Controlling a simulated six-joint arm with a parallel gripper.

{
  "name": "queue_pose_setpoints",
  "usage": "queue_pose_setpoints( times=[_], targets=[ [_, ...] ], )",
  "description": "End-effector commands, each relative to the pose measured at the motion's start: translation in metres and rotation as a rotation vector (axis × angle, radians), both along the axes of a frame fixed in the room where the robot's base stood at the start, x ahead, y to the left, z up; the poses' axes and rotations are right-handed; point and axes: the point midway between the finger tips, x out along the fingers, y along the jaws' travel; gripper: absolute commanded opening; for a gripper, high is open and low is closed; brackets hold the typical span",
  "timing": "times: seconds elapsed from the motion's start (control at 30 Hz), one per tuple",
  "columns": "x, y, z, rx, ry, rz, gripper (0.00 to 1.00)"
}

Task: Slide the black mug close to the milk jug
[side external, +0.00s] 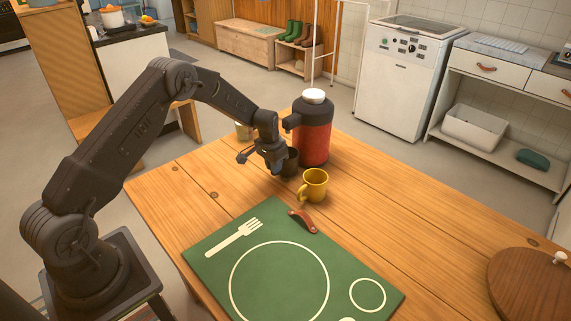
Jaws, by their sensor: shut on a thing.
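The black mug (290,163) stands on the wooden table, partly hidden by my gripper (277,167). My gripper reaches down at the mug's left side and is shut on it. A pale cream vessel (243,132), perhaps the milk jug, stands behind and to the left of my gripper. Most of it is hidden by my arm, so I cannot make out its shape. A gap seems to lie between it and the black mug.
A tall red and black flask (313,133) with a white top stands right behind the mug. A yellow mug (314,186) is close in front. A round wooden lid (525,290) is at right.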

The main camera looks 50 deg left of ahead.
Motion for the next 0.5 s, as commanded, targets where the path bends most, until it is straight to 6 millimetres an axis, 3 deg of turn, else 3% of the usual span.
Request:
queue_pose_setpoints(
  times=[0.1, 0.5],
  targets=[
    [0.0, 0.0, 0.0, 0.0, 0.0, 0.0, 0.0],
    [0.0007, 0.0003, 0.0009, 0.001, -0.003, 0.0, 0.0]
  ],
)
